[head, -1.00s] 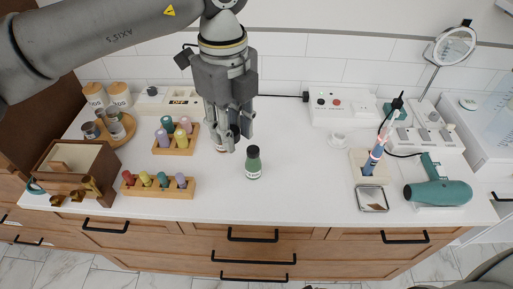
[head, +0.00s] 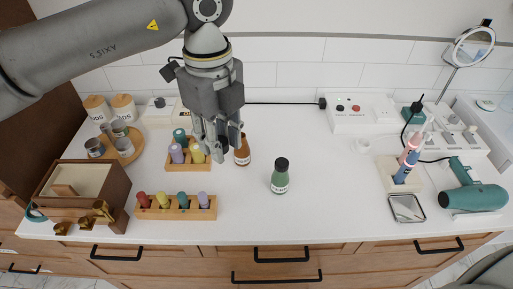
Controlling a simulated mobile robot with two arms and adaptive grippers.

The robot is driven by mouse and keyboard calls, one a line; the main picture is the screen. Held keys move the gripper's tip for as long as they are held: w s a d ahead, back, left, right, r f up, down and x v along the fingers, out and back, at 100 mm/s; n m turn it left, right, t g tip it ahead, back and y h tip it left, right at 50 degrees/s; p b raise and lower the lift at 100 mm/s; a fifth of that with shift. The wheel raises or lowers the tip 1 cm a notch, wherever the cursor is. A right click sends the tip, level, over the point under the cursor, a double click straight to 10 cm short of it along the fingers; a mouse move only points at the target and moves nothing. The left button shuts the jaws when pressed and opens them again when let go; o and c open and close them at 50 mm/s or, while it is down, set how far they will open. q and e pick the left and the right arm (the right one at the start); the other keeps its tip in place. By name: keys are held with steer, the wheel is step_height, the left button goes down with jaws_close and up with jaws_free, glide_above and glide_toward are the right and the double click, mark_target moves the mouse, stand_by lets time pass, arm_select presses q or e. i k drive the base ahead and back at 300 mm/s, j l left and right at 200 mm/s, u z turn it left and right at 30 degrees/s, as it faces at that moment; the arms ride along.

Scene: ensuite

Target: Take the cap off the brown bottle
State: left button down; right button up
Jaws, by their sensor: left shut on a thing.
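The brown bottle (head: 242,152) stands upright on the white counter, just right of my left gripper. Its narrow brown neck shows bare, with no cap on it. My left gripper (head: 222,156) points down beside the bottle, shut on a small dark cap (head: 224,145) that is partly hidden between the fingers. A green bottle (head: 280,178) with a black cap stands upright to the right and nearer the front. My right gripper is not in view.
Two wooden racks of coloured bottles, one at the back (head: 187,165) and one in front (head: 176,211), stand left of the gripper. A wooden box (head: 84,185) is far left. A metal tray (head: 406,208) and teal hair dryer (head: 474,197) lie right. The counter's middle right is clear.

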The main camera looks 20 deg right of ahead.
mark_target(242, 155)
steer(key=i+j+z, duration=0.1)
steer(key=j, duration=0.2)
steer(key=i+j+z, duration=0.25)
steer(key=j, duration=0.35)
steer(key=i+j+z, duration=0.1)
steer(key=j, duration=0.2)
steer(key=z, duration=1.8)
steer(key=j, duration=0.05)
